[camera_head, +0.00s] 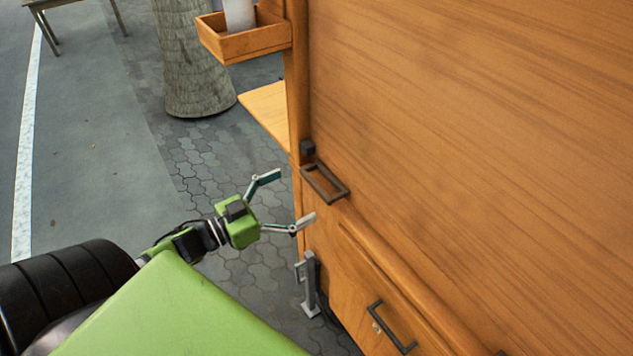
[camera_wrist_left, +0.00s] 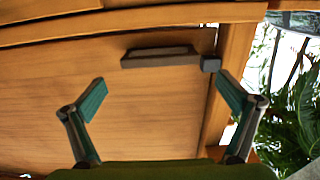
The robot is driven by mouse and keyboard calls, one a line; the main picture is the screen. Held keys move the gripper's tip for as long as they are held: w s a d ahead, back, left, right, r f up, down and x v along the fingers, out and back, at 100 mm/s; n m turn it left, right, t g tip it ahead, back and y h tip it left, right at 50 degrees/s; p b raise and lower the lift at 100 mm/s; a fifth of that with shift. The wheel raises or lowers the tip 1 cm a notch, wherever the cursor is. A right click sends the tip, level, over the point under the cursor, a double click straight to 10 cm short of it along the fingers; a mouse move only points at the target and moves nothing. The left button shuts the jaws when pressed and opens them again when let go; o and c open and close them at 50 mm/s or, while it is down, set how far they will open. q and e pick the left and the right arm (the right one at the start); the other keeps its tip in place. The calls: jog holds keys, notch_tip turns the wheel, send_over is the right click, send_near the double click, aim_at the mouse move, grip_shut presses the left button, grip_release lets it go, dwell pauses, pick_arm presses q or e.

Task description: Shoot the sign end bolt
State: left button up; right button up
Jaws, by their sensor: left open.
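My left gripper (camera_head: 285,199) is open and empty, with its fingers spread beside the left edge of the wooden panel (camera_head: 470,120). A dark metal loop (camera_head: 336,194), perhaps the bolt or its handle, sticks out near that edge, just right of the fingertips. A small dark block (camera_head: 307,147) sits above it at the edge. In the left wrist view the dark bar (camera_wrist_left: 160,57) and block (camera_wrist_left: 210,63) lie beyond the open gripper (camera_wrist_left: 162,88), apart from its fingers. I cannot tell whether the bolt is shot. My right gripper is out of view.
A grey metal upright with a bracket (camera_head: 310,285) stands below the gripper. A dark pull handle (camera_head: 391,328) is on the lower wooden front. A wooden box (camera_head: 245,43) and a shelf (camera_head: 266,112) jut out at the upper left. Paving left of the gripper is clear.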

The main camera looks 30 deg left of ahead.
aim_at(313, 185)
pick_arm(q)
jog(key=x, duration=0.6)
jog(key=shift+w, duration=0.15)
